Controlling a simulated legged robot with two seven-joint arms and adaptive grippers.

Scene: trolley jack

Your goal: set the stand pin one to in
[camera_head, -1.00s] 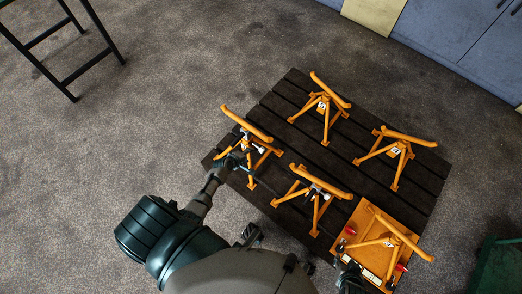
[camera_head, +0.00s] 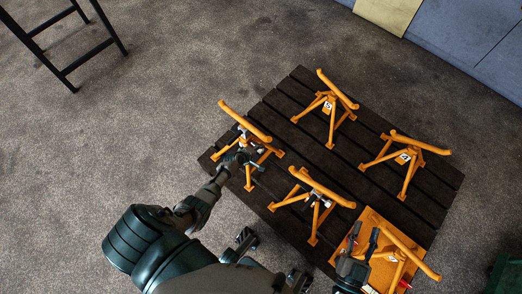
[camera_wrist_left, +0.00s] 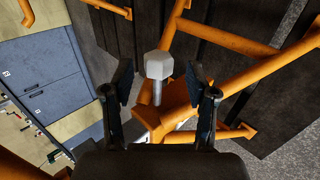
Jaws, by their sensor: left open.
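An orange stand (camera_head: 248,122) is at the left corner of the dark slatted pallet; its number is not readable. My left gripper (camera_head: 236,157) is at this stand. In the left wrist view my left gripper (camera_wrist_left: 162,98) is open, its two dark fingers either side of a silver pin with a hexagonal head (camera_wrist_left: 158,66). The pin's shank runs down to the orange stand, and the fingers look apart from it. My right gripper (camera_head: 364,240) is open and seems empty, above the orange plate at the lower right.
Other orange stands are on the pallet (camera_head: 292,110): one marked 5 (camera_head: 330,104), one marked 4 (camera_head: 404,157), a front-middle one (camera_head: 318,190), and one on the orange plate (camera_head: 374,215). A dark metal frame (camera_head: 85,60) is upper left. Blue cabinets (camera_head: 470,40) line the back.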

